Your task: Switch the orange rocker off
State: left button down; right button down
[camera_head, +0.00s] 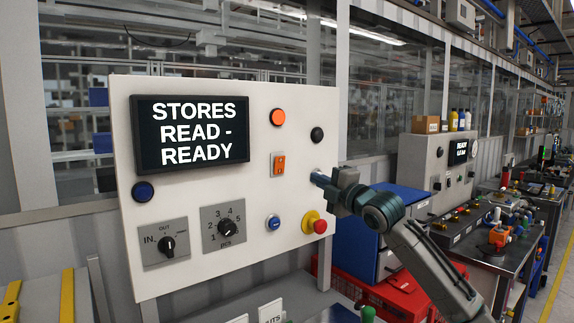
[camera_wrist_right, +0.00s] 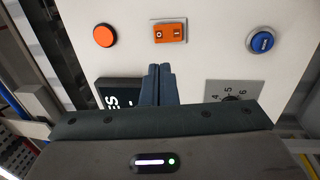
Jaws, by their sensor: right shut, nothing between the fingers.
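The orange rocker (camera_head: 279,164) sits on the white panel, right of the display and below a round orange button. It also shows at the top middle of the right wrist view (camera_wrist_right: 170,33), with two marks on its face. I cannot tell which side is pressed in. My right gripper (camera_head: 318,178) is in front of the panel's right part, to the right of the rocker and a little lower. Its fingers are shut and empty, and in the right wrist view the fingertips (camera_wrist_right: 160,68) point toward the rocker, with a gap. My left gripper is not in view.
The panel (camera_head: 265,110) also bears a round orange button (camera_head: 278,117), a black button (camera_head: 317,134), a blue button (camera_head: 273,223), a red mushroom button (camera_head: 319,226) on yellow, two rotary knobs and a display reading "STORES READ - READY" (camera_head: 190,133). Red crates (camera_head: 395,295) stand below right.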

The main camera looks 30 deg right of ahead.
aim_at(280, 161)
jog(key=w+p, duration=0.2)
jog(key=w, duration=0.2)
jog(key=w+r+p, duration=0.1)
jog(key=w+p, duration=0.2)
jog(key=w, duration=0.1)
jog(key=w+a+r+p, duration=0.1)
jog(key=w+p, duration=0.2)
jog(key=w, duration=0.1)
jog(key=shift+w+r, duration=0.1)
jog(key=shift+w, duration=0.1)
jog(key=shift+w+a, duration=0.1)
jog(key=shift+w, duration=0.4)
